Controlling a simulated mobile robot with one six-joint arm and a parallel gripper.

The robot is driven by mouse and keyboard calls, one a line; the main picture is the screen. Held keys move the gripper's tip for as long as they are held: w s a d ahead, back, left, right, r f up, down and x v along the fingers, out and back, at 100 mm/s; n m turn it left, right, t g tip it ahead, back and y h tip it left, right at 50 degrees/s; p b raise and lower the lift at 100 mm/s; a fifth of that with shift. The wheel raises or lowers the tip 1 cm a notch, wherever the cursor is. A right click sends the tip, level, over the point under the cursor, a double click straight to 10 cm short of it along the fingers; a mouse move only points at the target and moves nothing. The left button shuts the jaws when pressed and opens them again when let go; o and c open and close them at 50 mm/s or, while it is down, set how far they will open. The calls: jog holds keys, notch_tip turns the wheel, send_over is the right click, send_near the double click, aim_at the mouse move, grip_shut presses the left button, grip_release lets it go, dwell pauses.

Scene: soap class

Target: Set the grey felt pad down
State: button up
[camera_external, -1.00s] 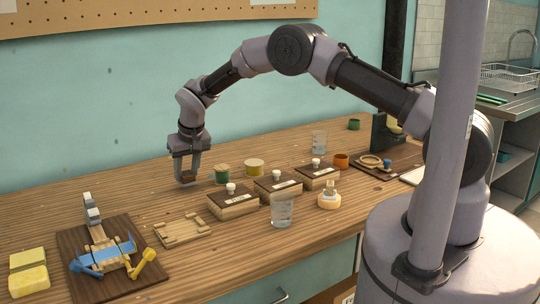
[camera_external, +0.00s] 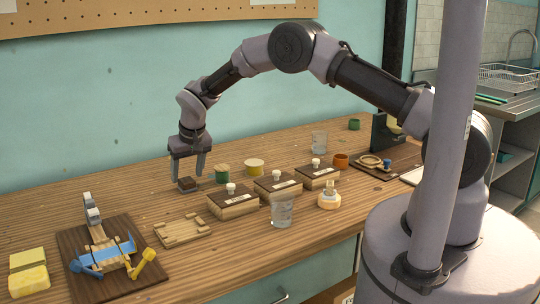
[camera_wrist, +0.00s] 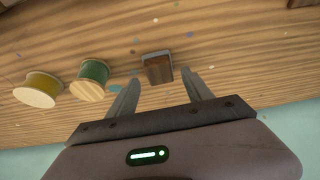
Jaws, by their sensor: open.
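The grey felt pad (camera_external: 187,185) is a small block with a dark brown wooden top and a grey edge below. It rests on the wooden table in the external view, and its brown top and grey side show in the wrist view (camera_wrist: 158,68). My gripper (camera_external: 188,174) is open just above the pad, one finger toward each side of it. In the wrist view the open fingers (camera_wrist: 161,80) stand apart, with a visible gap on both sides of the pad.
Right of the pad are a green spool (camera_external: 222,174) and a yellow spool (camera_external: 254,166). Several lidded wooden boxes (camera_external: 233,206) stand in front to the right. A wooden frame (camera_external: 183,231) lies nearer the front. Bare table (camera_external: 130,190) lies to the left.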

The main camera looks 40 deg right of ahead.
jog(key=s+d+r+p, duration=0.15)
jog(key=s+r, duration=0.25)
jog(key=r, duration=0.5)
jog(key=s+d+r+p, duration=0.1)
jog(key=s+d+r, duration=0.2)
jog(key=r, duration=0.6)
jog(key=s+d+r+m, duration=0.2)
jog(key=s+d+r, duration=0.75)
jog(key=s, duration=0.25)
jog(key=s+d+m+y, duration=0.1)
jog(key=s+d, duration=0.1)
jog(key=s, duration=0.9)
jog(key=s+d+m+t+y, duration=0.1)
jog(key=s+d, duration=0.2)
jog(key=s, duration=0.9)
jog(key=shift+r, duration=0.45)
jog(key=shift+s, duration=0.1)
jog(key=shift+f+b, duration=1)
jog(key=shift+b, duration=0.2)
